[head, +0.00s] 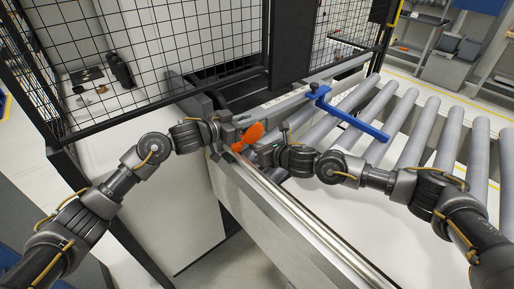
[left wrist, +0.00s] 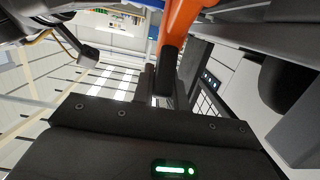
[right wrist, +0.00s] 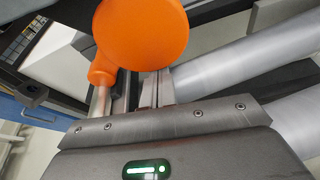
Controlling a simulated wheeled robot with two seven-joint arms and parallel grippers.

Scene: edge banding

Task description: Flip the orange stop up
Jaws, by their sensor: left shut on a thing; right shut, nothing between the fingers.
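The orange stop (head: 246,137) is a rounded paddle on a narrower neck, tilted over the metal rail at the machine's near edge. My left gripper (head: 231,130) is shut on the orange stop from its left side. The left wrist view shows orange stop (left wrist: 184,20) right at the dark fingers (left wrist: 160,80); the exact contact is partly hidden. My right gripper (head: 264,149) is shut and empty, just right of the stop. In the right wrist view the stop's round face (right wrist: 142,32) and neck (right wrist: 103,68) stand in front of the right fingers.
A blue bar (head: 352,118) with a dark knob extends over the grey conveyor rollers (head: 410,120) on the right. The metal rail (head: 300,220) runs toward the front. A black mesh guard (head: 180,40) stands behind, with a dark machine opening beside it.

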